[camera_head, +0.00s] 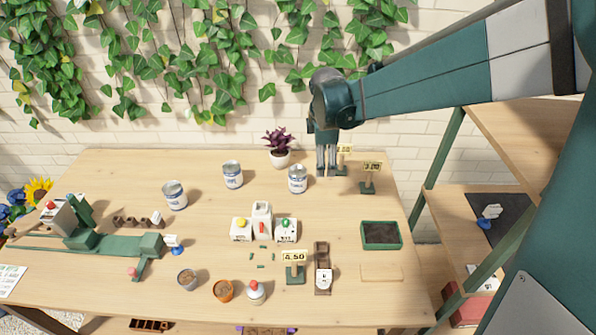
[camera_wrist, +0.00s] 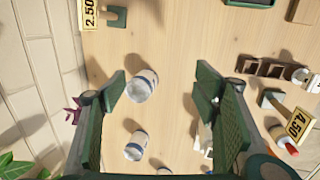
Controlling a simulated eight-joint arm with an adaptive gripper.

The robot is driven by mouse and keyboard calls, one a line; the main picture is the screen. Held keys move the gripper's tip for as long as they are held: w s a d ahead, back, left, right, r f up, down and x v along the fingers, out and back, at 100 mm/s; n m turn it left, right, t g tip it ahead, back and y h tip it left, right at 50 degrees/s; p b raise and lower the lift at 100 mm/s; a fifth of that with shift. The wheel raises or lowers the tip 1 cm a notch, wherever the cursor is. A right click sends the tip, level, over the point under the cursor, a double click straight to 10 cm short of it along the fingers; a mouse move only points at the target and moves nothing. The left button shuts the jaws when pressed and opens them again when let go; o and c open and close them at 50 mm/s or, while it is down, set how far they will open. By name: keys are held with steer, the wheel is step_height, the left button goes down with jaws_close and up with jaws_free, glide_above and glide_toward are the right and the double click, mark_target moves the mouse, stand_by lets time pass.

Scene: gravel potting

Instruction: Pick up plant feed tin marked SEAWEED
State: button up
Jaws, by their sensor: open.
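Three white tins with blue bands stand apart on the table: a right tin (camera_head: 297,179), a middle tin (camera_head: 232,174) and a left tin (camera_head: 174,195). Their lettering is too small to read, so I cannot tell which is marked SEAWEED. My gripper (camera_head: 327,172) points down just right of the right tin, above the back of the table. In the wrist view my gripper (camera_wrist: 162,86) is open and empty. A tin (camera_wrist: 142,86) shows between its fingers, nearer the left one, and below them. A second tin (camera_wrist: 137,146) shows lower in that view.
Price signs (camera_head: 371,170) stand close to the right of my gripper. A purple plant in a white pot (camera_head: 280,159) is behind the right tin. White button blocks (camera_head: 262,222) stand in front, and a green tray (camera_head: 381,235) lies at right. The table between the tins is clear.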

mark_target(297, 171)
steer(key=w+a+f+n, duration=0.2)
steer(key=a+f, duration=0.1)
steer(key=w+a+f+n+g+p, duration=0.1)
steer(key=w+a+f+n, duration=0.1)
steer(key=w+f, duration=0.1)
steer(key=w+a+f+n+p, duration=0.1)
steer(key=w+a+f+n, duration=0.1)
steer(key=f, duration=0.3)
steer(key=shift+w+a+f+n+h, duration=0.15)
steer(key=shift+w+a+h, duration=0.05)
steer(key=shift+w+a, duration=0.2)
steer(key=shift+w+a+f+n+h, duration=0.15)
steer(key=shift+w+a+h, duration=0.1)
steer(key=shift+a, duration=0.2)
steer(key=shift+w+a+f, duration=0.2)
steer(key=shift+a+f, duration=0.1)
steer(key=shift+f, duration=0.15)
steer(key=shift+f, duration=0.15)
steer(key=shift+w+d+f, duration=0.1)
steer(key=shift+d+f, duration=0.05)
steer(key=shift+f, duration=1)
steer(key=shift+f, duration=0.15)
